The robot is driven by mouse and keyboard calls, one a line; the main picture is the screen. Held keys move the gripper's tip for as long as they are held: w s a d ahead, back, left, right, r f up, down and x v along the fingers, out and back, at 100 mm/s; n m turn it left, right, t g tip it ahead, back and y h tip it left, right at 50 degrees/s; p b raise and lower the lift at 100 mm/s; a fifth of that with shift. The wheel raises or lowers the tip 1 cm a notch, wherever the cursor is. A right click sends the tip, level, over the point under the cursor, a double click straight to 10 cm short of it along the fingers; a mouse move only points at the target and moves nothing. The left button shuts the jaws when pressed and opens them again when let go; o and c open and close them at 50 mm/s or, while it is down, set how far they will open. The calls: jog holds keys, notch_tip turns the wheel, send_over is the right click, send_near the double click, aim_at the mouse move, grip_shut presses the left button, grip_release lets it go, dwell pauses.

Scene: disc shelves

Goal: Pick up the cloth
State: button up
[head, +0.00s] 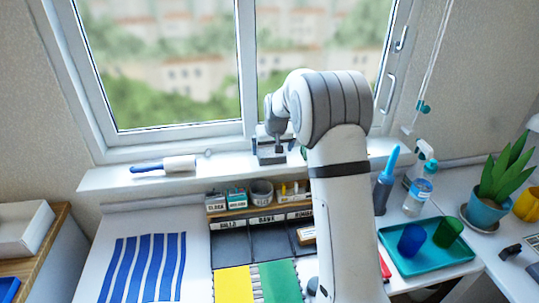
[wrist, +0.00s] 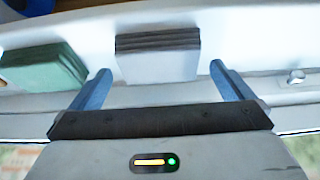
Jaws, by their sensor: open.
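A pale grey folded cloth (wrist: 158,58) with dark layered edges lies on the white sill in the wrist view. A green folded piece (wrist: 45,70), also layered, lies to its left; it may be a cloth too. My gripper (wrist: 160,72) is open and empty, its two blue fingers spread with the grey cloth between and just beyond their tips. I cannot tell whether they touch it. In the head view my gripper (head: 271,153) is low over the window sill, and the grey cloth cannot be made out clearly. A sliver of green shows beside my arm.
The window sill (head: 120,178) also bears a roller with a blue handle (head: 165,165). A small metal knob (wrist: 296,76) shows right of my gripper. Below the sill stand a labelled organiser (head: 232,226), a teal tray (head: 400,262) with cups, and a spray bottle (head: 418,193).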

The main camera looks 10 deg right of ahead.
aim_at(272, 153)
jog(key=x, duration=0.3)
jog(key=shift+f, duration=0.15)
jog(key=c, duration=0.7)
